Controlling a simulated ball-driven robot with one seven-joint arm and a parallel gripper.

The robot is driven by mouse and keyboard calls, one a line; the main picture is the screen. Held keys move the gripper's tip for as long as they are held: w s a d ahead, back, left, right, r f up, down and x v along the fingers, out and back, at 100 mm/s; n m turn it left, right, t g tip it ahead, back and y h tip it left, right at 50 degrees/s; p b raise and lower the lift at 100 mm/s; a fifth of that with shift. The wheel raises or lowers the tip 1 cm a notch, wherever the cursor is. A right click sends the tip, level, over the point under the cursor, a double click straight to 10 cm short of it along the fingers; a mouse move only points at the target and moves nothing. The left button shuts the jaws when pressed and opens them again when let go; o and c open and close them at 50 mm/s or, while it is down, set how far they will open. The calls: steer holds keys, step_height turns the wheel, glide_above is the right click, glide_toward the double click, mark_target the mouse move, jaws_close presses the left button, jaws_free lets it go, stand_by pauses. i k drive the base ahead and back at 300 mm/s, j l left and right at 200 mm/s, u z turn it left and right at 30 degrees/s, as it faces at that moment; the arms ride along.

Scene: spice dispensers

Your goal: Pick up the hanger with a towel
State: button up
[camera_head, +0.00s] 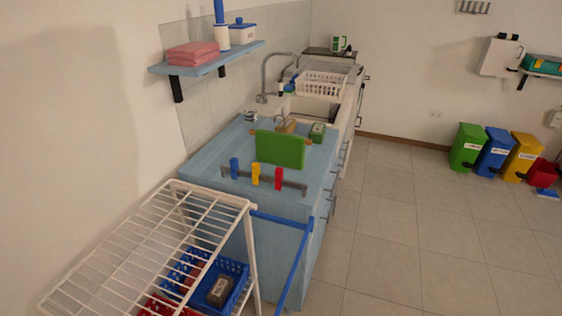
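A green towel (280,149) hangs over a wooden hanger (308,141); it shows above the blue counter near the middle of the view. A thin metal hook (281,118) rises at the hanger's top. The towel's lower part is just behind a dark bar that carries the colored pieces. I cannot tell whether the hanger rests on the counter or hangs from something. My gripper is not in view.
A dark bar with blue, yellow and red pieces (255,174) is at the counter's (215,158) front. A white wire rack (130,250) and blue rails (296,262) stand nearer. A sink and white basket (321,84) lie behind.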

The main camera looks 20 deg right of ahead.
mark_target(279, 149)
steer(key=i+l+u, duration=0.25)
steer(key=i+l, duration=0.6)
